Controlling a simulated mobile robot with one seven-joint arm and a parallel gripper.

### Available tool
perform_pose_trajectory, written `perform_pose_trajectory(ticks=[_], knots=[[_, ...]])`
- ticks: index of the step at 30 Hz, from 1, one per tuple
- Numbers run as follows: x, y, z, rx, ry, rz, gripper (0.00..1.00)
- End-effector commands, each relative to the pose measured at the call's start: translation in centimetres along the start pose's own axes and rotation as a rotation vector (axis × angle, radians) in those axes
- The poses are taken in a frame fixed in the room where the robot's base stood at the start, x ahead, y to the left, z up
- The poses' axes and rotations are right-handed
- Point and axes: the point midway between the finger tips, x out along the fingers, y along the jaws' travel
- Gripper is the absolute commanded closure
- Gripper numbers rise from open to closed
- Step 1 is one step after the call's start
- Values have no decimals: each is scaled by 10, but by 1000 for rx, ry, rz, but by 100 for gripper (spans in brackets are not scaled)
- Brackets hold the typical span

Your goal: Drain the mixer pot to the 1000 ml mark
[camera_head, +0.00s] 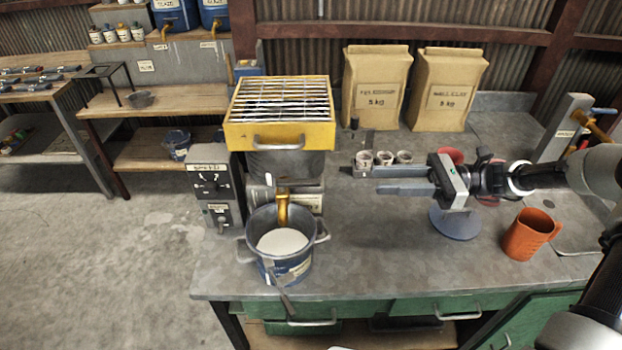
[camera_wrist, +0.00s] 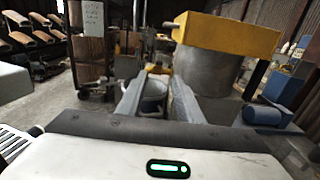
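The mixer has a yellow slatted cover (camera_head: 280,118) over a grey drum (camera_head: 290,163), mostly hidden in the head view. The grey drum also shows in the wrist view (camera_wrist: 207,72). A brass tap (camera_head: 283,208) is at the drum's front. Below it a blue-grey bucket (camera_head: 292,270) holds white liquid (camera_head: 282,241). No 1000 ml mark is legible. My gripper (camera_head: 367,181) is open and empty, pointing left above the bench, right of the tap and apart from it. Its two fingers also show in the wrist view (camera_wrist: 156,95).
A control box (camera_head: 211,190) stands left of the tap. Small cups (camera_head: 384,158) stand behind my fingers. An orange jug (camera_head: 528,235) and a blue disc (camera_head: 455,223) are on the right. Two paper sacks (camera_head: 376,88) stand at the back. The bench front between bucket and jug is clear.

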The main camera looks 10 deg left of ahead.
Motion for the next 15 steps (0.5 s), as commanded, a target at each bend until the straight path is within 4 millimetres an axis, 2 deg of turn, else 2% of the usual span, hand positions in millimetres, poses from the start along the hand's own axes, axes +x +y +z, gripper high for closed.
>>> perform_pose_trajectory(ticks=[5,15], knots=[[30,1,2,0,0,5,67],[106,2,1,0,3,6,67]])
